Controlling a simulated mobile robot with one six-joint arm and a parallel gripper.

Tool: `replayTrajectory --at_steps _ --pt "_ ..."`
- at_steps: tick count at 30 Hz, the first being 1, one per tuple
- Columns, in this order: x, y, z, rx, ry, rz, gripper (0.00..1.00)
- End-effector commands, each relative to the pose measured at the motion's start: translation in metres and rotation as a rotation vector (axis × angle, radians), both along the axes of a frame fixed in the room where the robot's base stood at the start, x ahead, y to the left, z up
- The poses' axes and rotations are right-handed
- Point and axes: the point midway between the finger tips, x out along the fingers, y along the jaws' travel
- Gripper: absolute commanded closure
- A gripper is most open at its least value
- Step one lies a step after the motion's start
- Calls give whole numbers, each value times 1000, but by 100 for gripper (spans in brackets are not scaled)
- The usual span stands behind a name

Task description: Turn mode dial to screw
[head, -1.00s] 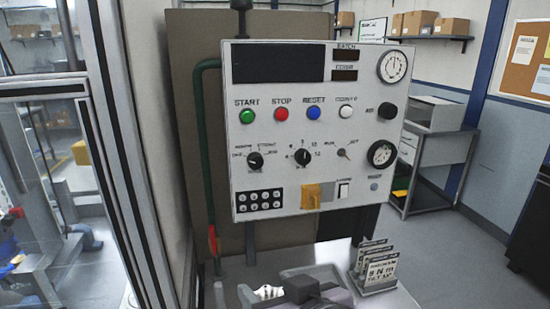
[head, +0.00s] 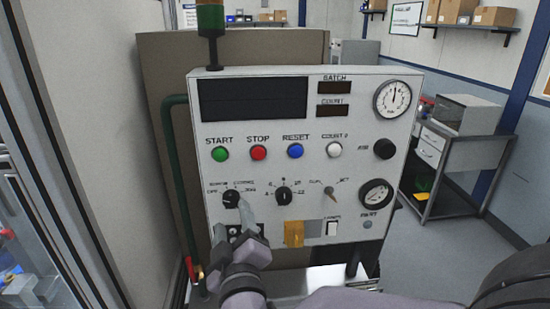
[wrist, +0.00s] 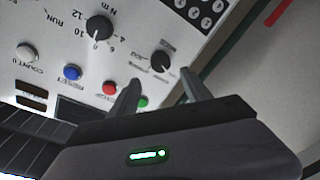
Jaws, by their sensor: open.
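The mode dial (head: 231,198) is a small black knob at the lower left of the white control panel (head: 290,170). Small labels ring it; "OFF" is at its left, and the others are too blurred to read surely. I cannot tell which label its pointer marks. My gripper (head: 236,222) is open and empty, in front of the panel just below the dial. In the wrist view the dial (wrist: 161,62) shows beyond and between the two fingertips (wrist: 160,78), with no clear contact.
A larger numbered dial (head: 283,195) and a small grey selector (head: 329,193) sit right of the mode dial. Green (head: 220,154), red (head: 258,152) and blue (head: 295,151) buttons are above. A yellow-brown tag (head: 294,233) hangs low. A green pipe (head: 177,180) runs down the left.

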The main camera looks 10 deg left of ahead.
Motion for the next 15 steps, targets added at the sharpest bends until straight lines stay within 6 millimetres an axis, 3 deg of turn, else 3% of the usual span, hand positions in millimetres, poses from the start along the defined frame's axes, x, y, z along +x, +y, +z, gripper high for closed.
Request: replayTrajectory --at_steps 3,6,15 --pt "29 9 -5 -1 2 -4 44" --pt "44 15 -5 -1 2 -2 44" --pt "57 20 -5 -1 2 -1 44"
